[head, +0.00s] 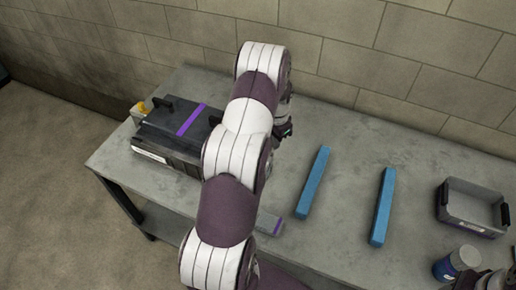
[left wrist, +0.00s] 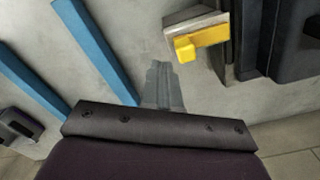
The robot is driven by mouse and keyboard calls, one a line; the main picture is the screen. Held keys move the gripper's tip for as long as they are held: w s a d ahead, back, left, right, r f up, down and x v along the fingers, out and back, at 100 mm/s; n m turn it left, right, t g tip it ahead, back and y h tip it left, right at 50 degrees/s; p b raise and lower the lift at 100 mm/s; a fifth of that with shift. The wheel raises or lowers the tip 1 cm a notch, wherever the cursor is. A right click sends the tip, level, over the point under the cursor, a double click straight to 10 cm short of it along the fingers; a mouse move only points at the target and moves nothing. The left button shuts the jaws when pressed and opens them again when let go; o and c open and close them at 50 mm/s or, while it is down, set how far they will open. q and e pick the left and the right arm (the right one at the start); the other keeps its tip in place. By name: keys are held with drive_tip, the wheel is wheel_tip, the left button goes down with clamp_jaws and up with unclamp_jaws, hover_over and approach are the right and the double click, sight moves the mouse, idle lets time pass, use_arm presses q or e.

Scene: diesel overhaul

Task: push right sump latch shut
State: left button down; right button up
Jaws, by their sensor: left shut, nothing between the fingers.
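The dark sump body with a purple stripe (head: 172,128) stands on the left part of the bench. In the left wrist view its dark side (left wrist: 292,45) is at the right. A yellow latch (left wrist: 207,39) on a grey block sticks out from that side; my arm hides this side in the head view. Another yellow part (head: 140,110) shows at its far left corner. My left gripper (head: 285,130) is beyond the arm, right of the sump. In the wrist view its fingers (left wrist: 159,68) are shut and empty, left of and below the latch, apparently apart from it.
Two blue bars (head: 313,183) (head: 383,207) lie on the grey bench (head: 345,235), right of my arm. A grey tray (head: 474,212) and a blue can (head: 446,267) are at the far right. A brick wall runs behind the bench.

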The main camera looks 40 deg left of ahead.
use_arm(q)
wheel_tip(320, 180, down, 6)
drive_tip(key=b, duration=0.3)
drive_tip(key=shift+r+b, duration=0.25)
drive_tip(key=shift+b, duration=0.1)
idle(1.0)
drive_tip(key=shift+r, duration=0.2)
drive_tip(key=shift+s+a, duration=0.1)
drive_tip(key=shift+a, duration=0.25)
idle(0.3)
drive_tip(key=shift+s+a, duration=0.25)
drive_tip(key=shift+a, duration=0.55)
drive_tip(key=shift+s+a, duration=0.25)
drive_tip(key=shift+a, duration=0.5)
drive_tip(key=shift+w+d, duration=0.1)
drive_tip(key=shift+d, duration=0.2)
drive_tip(key=shift+r, duration=0.15)
wheel_tip(320, 180, up, 8)
drive_tip(key=p, duration=0.5)
drive_tip(key=shift+d, duration=0.1)
